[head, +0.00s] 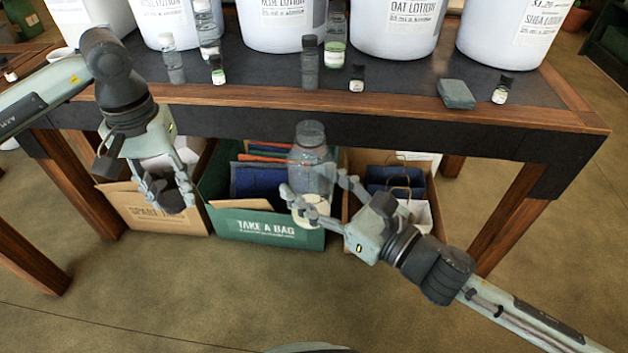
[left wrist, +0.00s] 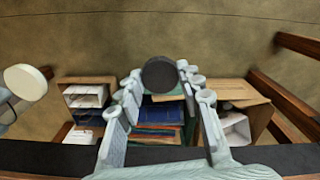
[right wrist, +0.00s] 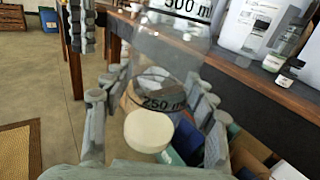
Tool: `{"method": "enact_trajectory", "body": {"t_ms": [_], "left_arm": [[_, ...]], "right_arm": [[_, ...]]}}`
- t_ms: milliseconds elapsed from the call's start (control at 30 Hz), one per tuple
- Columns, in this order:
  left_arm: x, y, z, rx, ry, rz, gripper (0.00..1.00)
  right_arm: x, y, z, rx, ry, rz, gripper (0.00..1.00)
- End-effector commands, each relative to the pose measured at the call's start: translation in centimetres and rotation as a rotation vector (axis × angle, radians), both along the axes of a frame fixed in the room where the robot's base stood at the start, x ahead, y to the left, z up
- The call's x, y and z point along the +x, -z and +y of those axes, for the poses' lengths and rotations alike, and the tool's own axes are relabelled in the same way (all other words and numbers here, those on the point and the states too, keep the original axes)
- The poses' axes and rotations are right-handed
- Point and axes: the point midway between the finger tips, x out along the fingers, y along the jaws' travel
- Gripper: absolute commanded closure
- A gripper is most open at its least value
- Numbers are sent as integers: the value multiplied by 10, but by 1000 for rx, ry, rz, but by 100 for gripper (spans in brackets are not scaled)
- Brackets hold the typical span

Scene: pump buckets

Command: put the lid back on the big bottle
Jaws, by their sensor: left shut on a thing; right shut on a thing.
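My left gripper (head: 172,200) hangs in front of the table and is shut on a dark round lid, which shows between its fingertips in the left wrist view (left wrist: 160,73). My right gripper (head: 312,195) is shut around the big clear bottle (head: 311,150), held in the air before the table's front edge. The bottle looks near upright, mouth up, with a cream-coloured part at its bottom. Its "250 ml" and "500 ml" marks show in the right wrist view (right wrist: 165,60). Lid and bottle are apart, the lid to the left.
The table (head: 400,113) holds large white lotion buckets (head: 400,25), small bottles and a grey-green block (head: 455,94). Below it stand a cardboard box (head: 150,215), a green "TAKE A BAG" box (head: 265,232) and another carton. The floor in front is clear.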

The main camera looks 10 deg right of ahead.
Motion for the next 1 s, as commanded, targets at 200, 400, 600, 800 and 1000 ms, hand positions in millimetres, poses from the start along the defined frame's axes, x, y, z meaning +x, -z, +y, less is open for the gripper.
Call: {"method": "enact_trajectory", "body": {"t_ms": [200, 400, 600, 800, 1000], "left_arm": [[7, -17, -23, -1, -124, -5, 73], [17, -61, -78, -2, -468, -10, 73], [16, -113, -134, -3, -883, -11, 73], [4, -162, -182, -4, -1315, -12, 73], [-10, -196, -215, -3, -1669, -9, 73]], "right_arm": [[0, -1, 0, 0, 1, -1, 95], [0, -1, 0, 1, 1, -2, 95], [0, -1, 0, 1, 1, -2, 95], [0, -1, 0, 1, 1, -2, 95], [0, -1, 0, 1, 1, -2, 95]]}}
